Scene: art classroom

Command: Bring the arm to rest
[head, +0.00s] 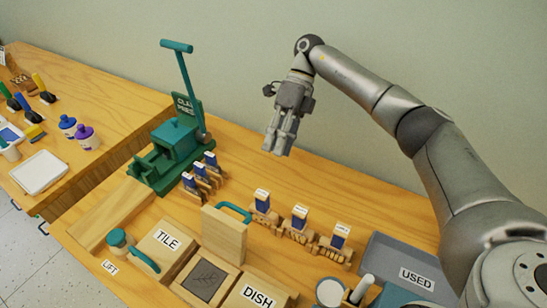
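My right arm comes in from the right and bends down at its wrist. Its gripper (277,150) hangs in the air over the back of the table, to the right of the green clay press (176,140). Its fingers point down and lie close together, with nothing visible between them. My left gripper is not in view.
The wooden table (365,185) bears a TILE block (165,246), a DISH block (253,296), a wooden block with a green handle (224,236), small stands with blue-and-white cards (299,219), and a grey USED tray (385,246). The back right tabletop is clear.

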